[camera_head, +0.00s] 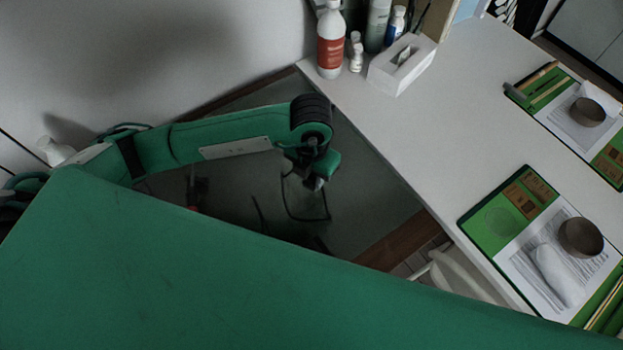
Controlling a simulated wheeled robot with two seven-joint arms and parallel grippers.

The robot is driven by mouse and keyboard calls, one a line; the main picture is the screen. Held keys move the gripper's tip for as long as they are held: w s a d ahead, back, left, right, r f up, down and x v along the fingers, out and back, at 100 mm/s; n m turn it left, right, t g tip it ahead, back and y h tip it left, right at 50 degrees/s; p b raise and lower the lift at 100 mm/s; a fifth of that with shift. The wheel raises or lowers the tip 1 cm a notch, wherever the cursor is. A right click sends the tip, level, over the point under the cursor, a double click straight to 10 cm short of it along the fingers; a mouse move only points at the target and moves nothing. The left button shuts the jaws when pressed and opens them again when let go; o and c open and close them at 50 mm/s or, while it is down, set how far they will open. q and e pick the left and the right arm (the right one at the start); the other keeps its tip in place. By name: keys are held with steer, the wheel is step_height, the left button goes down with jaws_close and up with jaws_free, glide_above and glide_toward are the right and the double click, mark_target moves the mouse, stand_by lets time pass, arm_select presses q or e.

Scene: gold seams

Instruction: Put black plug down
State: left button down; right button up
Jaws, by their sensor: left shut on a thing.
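My left gripper (318,182) hangs at the end of my green arm, over the dark area left of the white table. It is shut on a small dark thing, which I take to be the black plug; its outline is mostly lost against the gripper and the dark background. A thin black cable (305,218) shows as a loop just below the gripper. I cannot tell whether the plug touches anything beneath. My right gripper is not in view.
The white table (420,135) has clear space in its middle. A bottle with a red label (330,45) and a white tissue box (401,65) stand at its far end. Green mats (480,228) with papers and brown bowls (581,238) lie on the right.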

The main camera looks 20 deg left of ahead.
mark_target(311, 184)
arm_select(q)
step_height(311, 184, down, 3)
steer(key=shift+r, duration=0.1)
steer(key=shift+f, duration=0.3)
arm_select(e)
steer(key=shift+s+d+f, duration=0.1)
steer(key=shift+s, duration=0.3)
arm_select(q)
steer(key=shift+f, duration=0.2)
steer(key=shift+f+b, duration=0.45)
steer(key=shift+b, duration=0.05)
steer(key=c, duration=1.1)
jaws_free()
steer(key=shift+o, duration=0.2)
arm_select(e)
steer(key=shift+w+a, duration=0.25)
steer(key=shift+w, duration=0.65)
arm_select(q)
steer(key=shift+r, duration=0.1)
